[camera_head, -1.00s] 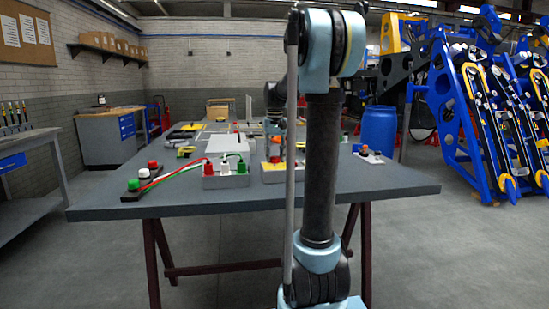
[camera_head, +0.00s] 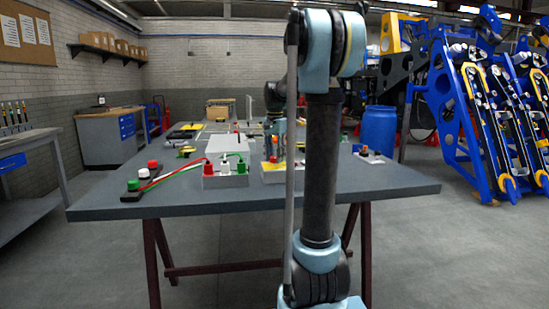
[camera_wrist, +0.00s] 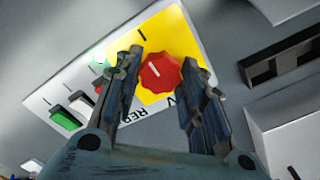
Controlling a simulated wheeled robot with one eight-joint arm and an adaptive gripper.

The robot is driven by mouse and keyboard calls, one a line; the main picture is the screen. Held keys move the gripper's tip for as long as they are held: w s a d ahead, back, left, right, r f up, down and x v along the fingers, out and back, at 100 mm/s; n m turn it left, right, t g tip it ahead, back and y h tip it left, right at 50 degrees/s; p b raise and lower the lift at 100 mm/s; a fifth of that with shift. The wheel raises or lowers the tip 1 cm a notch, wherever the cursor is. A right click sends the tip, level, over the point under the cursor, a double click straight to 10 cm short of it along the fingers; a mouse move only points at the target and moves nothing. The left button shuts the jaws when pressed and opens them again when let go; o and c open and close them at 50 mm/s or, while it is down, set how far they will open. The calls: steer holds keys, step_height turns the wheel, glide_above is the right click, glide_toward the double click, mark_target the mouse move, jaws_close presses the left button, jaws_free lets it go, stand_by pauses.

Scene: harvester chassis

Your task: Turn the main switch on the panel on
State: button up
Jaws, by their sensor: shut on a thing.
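The main switch is a red round knob (camera_wrist: 160,73) on a yellow plate (camera_wrist: 182,33) of a light grey panel (camera_wrist: 62,84), in the wrist view. My gripper (camera_wrist: 168,80) has one finger on each side of the knob and is shut on it. A white pointer mark shows on the knob, and the plate has a printed mark near its top. Lettering beside the knob is partly hidden by my left finger. In the head view the panel (camera_head: 272,176) stands on the table, and my gripper (camera_head: 277,151) is over it; the knob is hard to make out there.
On the panel beside the plate are a green rocker (camera_wrist: 65,119), a white-lit lamp (camera_wrist: 99,56) and other small controls. A box with red, white and green plugs (camera_head: 225,180) stands left of the panel on the table (camera_head: 330,190). A slotted part (camera_wrist: 280,62) lies to the right.

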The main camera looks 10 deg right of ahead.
mark_target(274, 157)
steer(key=shift+w, duration=0.1)
stand_by(0.3)
steer(key=o, duration=1)
steer(key=shift+o, duration=0.2)
steer(key=shift+r, duration=0.1)
step_height(274, 157, up, 12)
steer(key=s+f+n+t, duration=0.2)
steer(key=s+f+n, duration=0.7)
steer(key=s+f, duration=2.3)
steer(key=s, duration=0.3)
steer(key=shift+f, duration=0.15)
